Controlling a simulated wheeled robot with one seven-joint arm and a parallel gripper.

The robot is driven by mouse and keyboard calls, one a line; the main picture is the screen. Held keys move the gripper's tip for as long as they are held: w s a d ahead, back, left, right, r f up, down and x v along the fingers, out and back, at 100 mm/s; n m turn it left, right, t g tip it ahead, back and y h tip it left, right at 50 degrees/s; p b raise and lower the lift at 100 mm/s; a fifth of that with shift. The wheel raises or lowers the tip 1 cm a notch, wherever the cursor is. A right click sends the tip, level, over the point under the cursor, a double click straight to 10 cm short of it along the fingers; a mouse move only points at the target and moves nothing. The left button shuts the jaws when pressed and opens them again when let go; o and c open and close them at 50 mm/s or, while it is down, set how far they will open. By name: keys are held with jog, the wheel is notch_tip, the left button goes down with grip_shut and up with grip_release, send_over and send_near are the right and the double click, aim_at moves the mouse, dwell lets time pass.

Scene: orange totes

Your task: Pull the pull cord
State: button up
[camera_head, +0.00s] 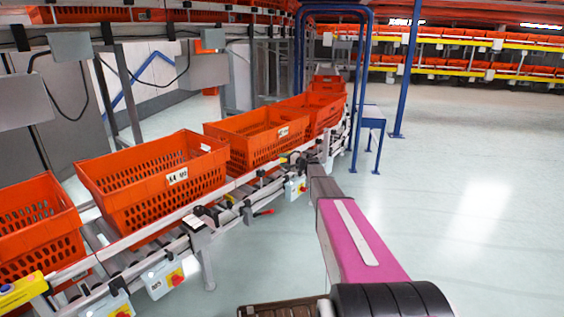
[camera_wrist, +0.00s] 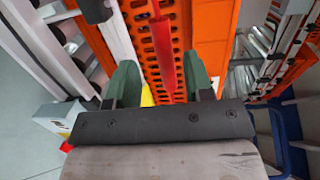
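My gripper shows in the wrist view (camera_wrist: 160,80), with its two green fingers well apart. A long red strip (camera_wrist: 162,48) runs between and beyond the fingers, against an orange tote wall; I cannot tell whether it is the pull cord or part of a tote. No finger visibly touches it. In the head view my arm reaches forward to the conveyor edge, and its far end is too small to make out the fingers. A small red lever-like piece (camera_head: 263,212) sticks out from the conveyor's side, left of my arm. I cannot identify the pull cord for certain.
Orange totes (camera_head: 150,190) stand in a row on the roller conveyor (camera_head: 165,238). Control boxes (camera_head: 163,279) with buttons hang on its near side. A blue frame (camera_head: 359,90) rises at its far end. The floor (camera_head: 470,190) to the right is clear.

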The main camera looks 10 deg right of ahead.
jog(key=v, duration=1)
jog(key=shift+s+d, duration=0.25)
